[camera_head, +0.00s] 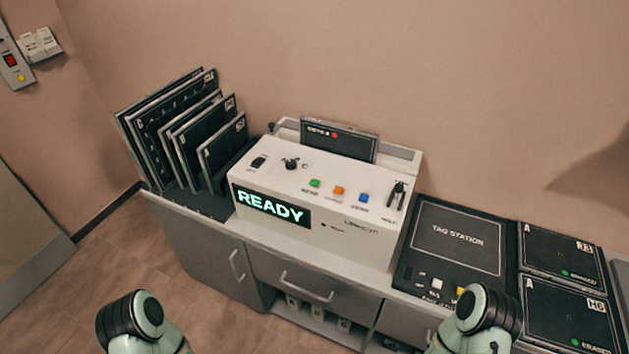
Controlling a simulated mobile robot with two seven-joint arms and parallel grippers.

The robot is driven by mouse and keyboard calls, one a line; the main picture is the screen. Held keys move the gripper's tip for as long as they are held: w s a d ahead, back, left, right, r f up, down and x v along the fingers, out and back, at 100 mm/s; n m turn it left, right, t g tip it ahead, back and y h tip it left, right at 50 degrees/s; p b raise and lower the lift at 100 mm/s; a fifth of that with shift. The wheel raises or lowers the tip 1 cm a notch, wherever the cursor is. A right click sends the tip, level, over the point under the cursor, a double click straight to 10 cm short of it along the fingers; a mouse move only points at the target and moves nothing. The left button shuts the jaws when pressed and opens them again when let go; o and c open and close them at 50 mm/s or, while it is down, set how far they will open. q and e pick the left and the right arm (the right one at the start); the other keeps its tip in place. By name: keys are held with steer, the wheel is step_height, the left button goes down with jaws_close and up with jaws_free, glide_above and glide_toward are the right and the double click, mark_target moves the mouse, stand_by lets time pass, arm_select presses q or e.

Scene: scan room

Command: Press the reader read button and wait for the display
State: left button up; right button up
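The reader (331,206) is a white box on top of the grey cabinet. Its dark front display (270,206) shows "READY" in bright green letters. On its sloped top are a green button (314,183), an orange button (338,190) and a blue button (363,197). The small label under the green one looks like "READ" but is blurred. Parts of both my arms show at the bottom edge, well apart from the reader. Neither gripper's fingers are in view.
Several dark plates (165,125) stand in a rack left of the reader. A black knob (291,163) and switches share its top. Right of it lie a tag station (456,246) and flat plates (561,252). A wall stands close behind; floor is open at lower left.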

jaws_close()
stand_by(1.7)
